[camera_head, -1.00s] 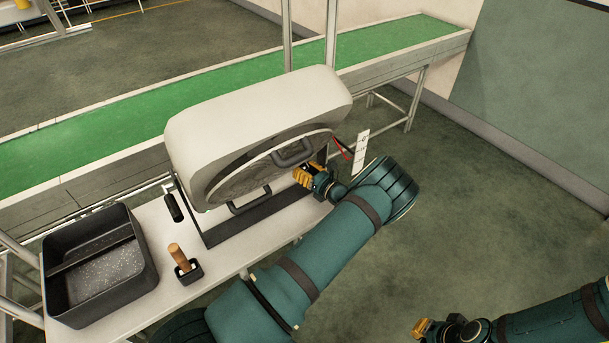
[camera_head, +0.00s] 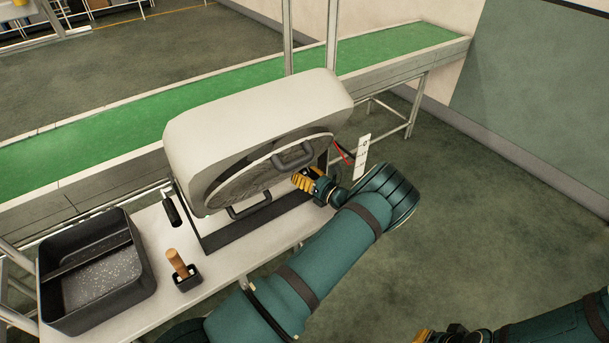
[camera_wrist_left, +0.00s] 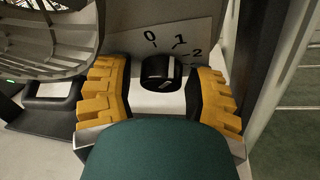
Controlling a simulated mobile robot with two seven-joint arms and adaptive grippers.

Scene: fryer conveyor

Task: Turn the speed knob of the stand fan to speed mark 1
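The stand fan (camera_head: 255,115), with a pale housing and round grille, sits tilted on the white table. In the left wrist view, its black speed knob (camera_wrist_left: 161,72) is on a pale panel with marks 0, 1 and 2 above and to its right. A pale line shows low on the knob's face; I cannot tell which mark it indicates. My left gripper (camera_head: 305,181) is at the fan's right side. In the wrist view its yellow fingers (camera_wrist_left: 158,95) are apart on either side of the knob, with gaps visible. My right gripper (camera_head: 424,336) is cut off at the bottom edge.
A dark divided bin (camera_head: 143,262) and a small black holder with a wooden handle (camera_head: 180,263) stand on the white table (camera_head: 215,268) left of my left arm. A green conveyor (camera_head: 130,108) runs behind the fan. A white card (camera_head: 362,156) is right of the fan.

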